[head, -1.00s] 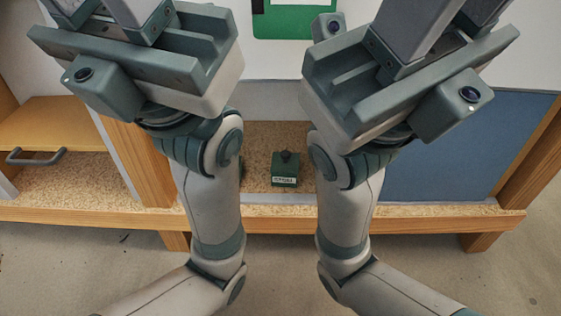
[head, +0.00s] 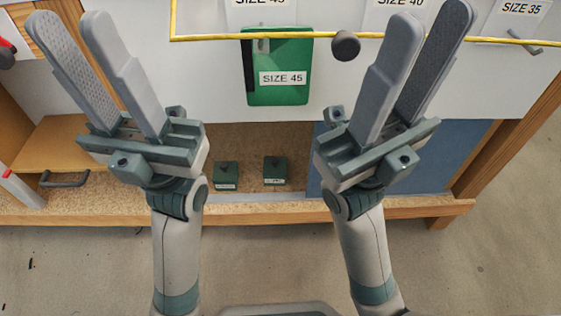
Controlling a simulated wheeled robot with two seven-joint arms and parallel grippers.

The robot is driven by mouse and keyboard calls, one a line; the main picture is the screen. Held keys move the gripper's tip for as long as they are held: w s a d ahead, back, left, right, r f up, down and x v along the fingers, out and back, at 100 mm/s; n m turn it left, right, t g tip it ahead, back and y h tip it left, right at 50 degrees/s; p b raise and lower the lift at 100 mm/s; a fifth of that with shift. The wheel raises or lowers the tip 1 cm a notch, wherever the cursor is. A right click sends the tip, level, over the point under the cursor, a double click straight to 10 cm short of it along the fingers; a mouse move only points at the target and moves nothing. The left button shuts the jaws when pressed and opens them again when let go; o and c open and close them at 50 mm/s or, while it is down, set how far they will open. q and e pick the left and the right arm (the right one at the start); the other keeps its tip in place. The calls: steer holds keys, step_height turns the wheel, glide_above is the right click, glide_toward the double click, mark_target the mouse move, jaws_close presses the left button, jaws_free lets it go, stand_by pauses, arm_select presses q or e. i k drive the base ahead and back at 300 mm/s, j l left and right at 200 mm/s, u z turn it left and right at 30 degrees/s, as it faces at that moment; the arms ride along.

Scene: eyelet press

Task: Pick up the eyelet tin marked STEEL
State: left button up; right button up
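Two small dark green tins with dark knobs on top stand in the open bay of the low cabinet, the left tin (head: 227,176) and the right tin (head: 275,171). Each has a white label on its front, too small to read, so I cannot tell which one says STEEL. My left gripper (head: 69,24) is open and empty, raised to the left of the tins with its fingers pointing up in the picture. My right gripper (head: 431,12) is open and empty, raised to the right of the tins. Neither touches a tin.
A green piece labelled SIZE 45 (head: 290,95) lies on the white top, by a dark round knob (head: 345,45) and a yellow strip (head: 240,37). A blue panel (head: 430,165) closes the bay's right side. A grey handle (head: 65,180) is at left.

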mark_target(278, 181)
steer(key=j+z, duration=0.15)
steer(key=j, duration=0.25)
steer(key=k+j+z, duration=0.15)
steer(key=j, duration=0.25)
steer(key=j+z, duration=0.15)
steer(key=j, duration=0.25)
steer(key=k+j+z, duration=0.15)
steer(key=j, duration=0.2)
steer(key=k+j+z, duration=0.1)
steer(key=j, duration=0.25)
steer(key=i+j, duration=0.25)
steer(key=i, duration=0.15)
